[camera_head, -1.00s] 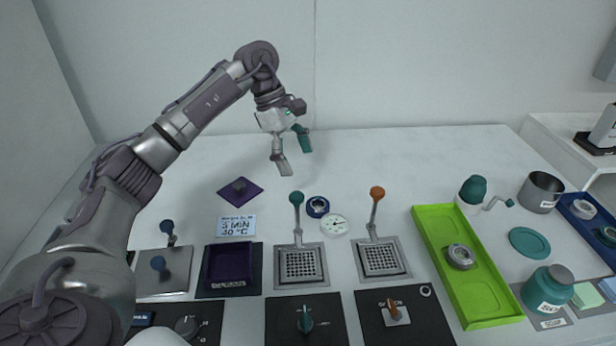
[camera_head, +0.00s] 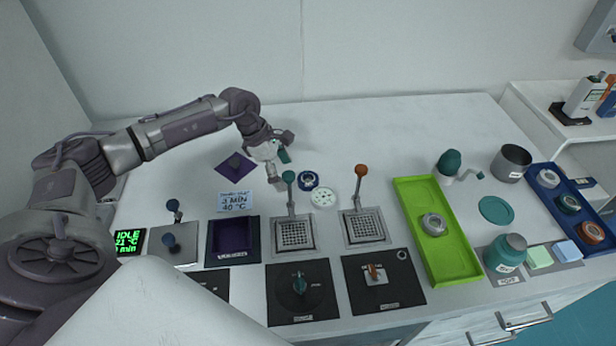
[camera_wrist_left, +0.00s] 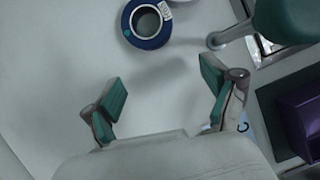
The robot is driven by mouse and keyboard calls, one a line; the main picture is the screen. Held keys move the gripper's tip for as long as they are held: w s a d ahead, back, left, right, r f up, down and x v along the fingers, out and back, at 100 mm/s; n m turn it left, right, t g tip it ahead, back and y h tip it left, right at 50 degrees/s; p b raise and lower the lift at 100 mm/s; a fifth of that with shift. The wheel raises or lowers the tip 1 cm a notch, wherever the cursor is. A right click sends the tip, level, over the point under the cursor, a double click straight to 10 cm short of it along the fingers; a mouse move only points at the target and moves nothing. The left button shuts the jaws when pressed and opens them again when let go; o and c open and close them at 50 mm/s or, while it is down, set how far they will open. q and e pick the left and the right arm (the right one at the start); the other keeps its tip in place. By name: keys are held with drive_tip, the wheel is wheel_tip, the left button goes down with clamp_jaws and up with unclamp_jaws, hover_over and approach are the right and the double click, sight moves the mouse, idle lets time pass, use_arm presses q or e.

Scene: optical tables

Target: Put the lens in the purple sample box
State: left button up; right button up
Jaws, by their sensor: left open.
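A blue ring-shaped lens (camera_head: 308,180) lies flat on the table behind the teal-knobbed lever. It also shows at the top of the left wrist view (camera_wrist_left: 148,38). The purple sample box (camera_head: 232,236) stands open and looks empty on a dark pad at the front left. Part of it shows at the right edge of the left wrist view (camera_wrist_left: 306,122). My left gripper (camera_head: 279,167) is open and empty, above the table to the left of the lens. In the left wrist view its spread fingers (camera_wrist_left: 163,88) have only table between them. My right gripper is not in view.
A purple lid with a knob (camera_head: 236,165) lies behind the label card (camera_head: 236,201). The teal-knobbed lever (camera_head: 290,195) and orange-knobbed lever (camera_head: 360,190) stand up as obstacles. A green tray (camera_head: 412,205) holds a grey ring. A blue tray (camera_head: 552,205) holds several rings.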

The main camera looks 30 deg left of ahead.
sight(305, 178)
use_arm(q)
drive_tip(key=d, duration=0.1)
drive_tip(key=w+d+p, duration=0.1)
drive_tip(key=d, duration=0.1)
drive_tip(key=w+d+p, duration=0.1)
drive_tip(key=shift+w+d+f, duration=0.15)
drive_tip(key=shift+d+f, duration=0.2)
drive_tip(key=shift+f, duration=0.2)
drive_tip(key=shift+a, duration=0.1)
